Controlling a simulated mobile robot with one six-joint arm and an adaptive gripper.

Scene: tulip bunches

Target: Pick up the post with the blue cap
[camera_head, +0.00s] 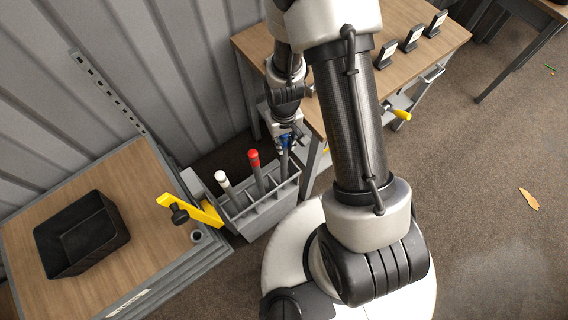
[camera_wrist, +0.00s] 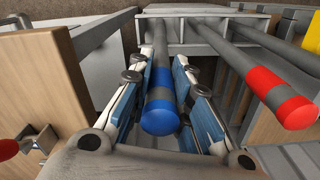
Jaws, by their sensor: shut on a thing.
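The post with the blue cap (camera_wrist: 160,112) shows in the middle of the wrist view, between the two fingers of my gripper (camera_wrist: 163,88). My gripper is shut on it, just around and below the blue cap. The lower part of the post runs down to the grey rack (camera_wrist: 182,25). In the head view the blue cap (camera_head: 286,142) is partly hidden by my gripper (camera_head: 285,136), above the right end of the grey rack (camera_head: 262,215). I cannot tell whether the post's foot is still inside its compartment.
A red-capped post (camera_head: 254,160) and a white-capped post (camera_head: 222,180) stand in the same rack, left of my gripper. A wooden table edge (camera_head: 318,125) is close on the right. A black bin (camera_head: 115,232) sits on the left table, near a yellow handle (camera_head: 190,208).

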